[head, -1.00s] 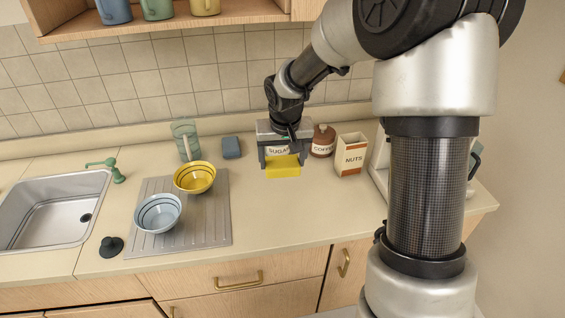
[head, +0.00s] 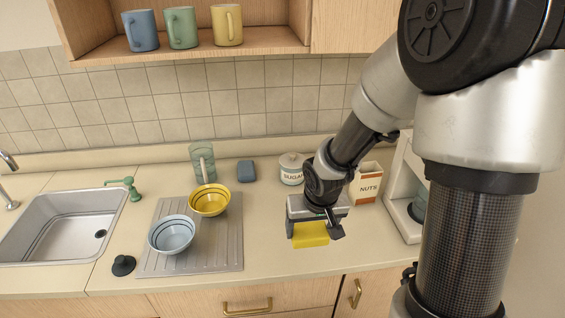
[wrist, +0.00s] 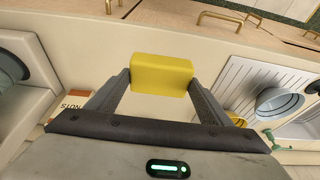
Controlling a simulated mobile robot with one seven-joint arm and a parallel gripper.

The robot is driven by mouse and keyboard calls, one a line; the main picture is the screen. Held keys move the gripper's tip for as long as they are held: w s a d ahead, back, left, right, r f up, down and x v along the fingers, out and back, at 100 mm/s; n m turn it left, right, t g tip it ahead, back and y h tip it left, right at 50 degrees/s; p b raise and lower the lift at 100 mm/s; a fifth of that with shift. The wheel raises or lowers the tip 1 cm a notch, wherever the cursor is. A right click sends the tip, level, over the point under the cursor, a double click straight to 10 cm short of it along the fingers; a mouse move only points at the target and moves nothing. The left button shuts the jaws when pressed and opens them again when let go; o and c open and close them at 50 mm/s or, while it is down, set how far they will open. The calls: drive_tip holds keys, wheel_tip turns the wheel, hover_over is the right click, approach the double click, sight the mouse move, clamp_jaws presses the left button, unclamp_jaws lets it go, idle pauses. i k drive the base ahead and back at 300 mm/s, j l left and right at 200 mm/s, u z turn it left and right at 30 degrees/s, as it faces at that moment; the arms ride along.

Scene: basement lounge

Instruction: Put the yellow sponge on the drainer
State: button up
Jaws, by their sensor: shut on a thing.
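The yellow sponge (head: 311,234) is held between the two fingers of my gripper (head: 310,226), above the counter and to the right of the drainer. In the wrist view the sponge (wrist: 162,75) sits across the fingertips of my gripper (wrist: 160,82). The drainer (head: 226,252) is a grey ribbed board beside the sink. A yellow bowl (head: 209,201) and a light blue bowl (head: 171,235) stand on it. The drainer also shows at the right of the wrist view (wrist: 238,82).
A sugar jar (head: 291,170) and a nuts box (head: 365,184) stand behind my arm. The sink (head: 65,225) is at left, a black stopper (head: 123,265) near it.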

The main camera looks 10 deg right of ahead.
sight(224, 251)
drive_tip(key=i+j, duration=0.1)
drive_tip(key=j, duration=0.75)
drive_tip(key=i+j, duration=0.15)
drive_tip(key=j, duration=0.25)
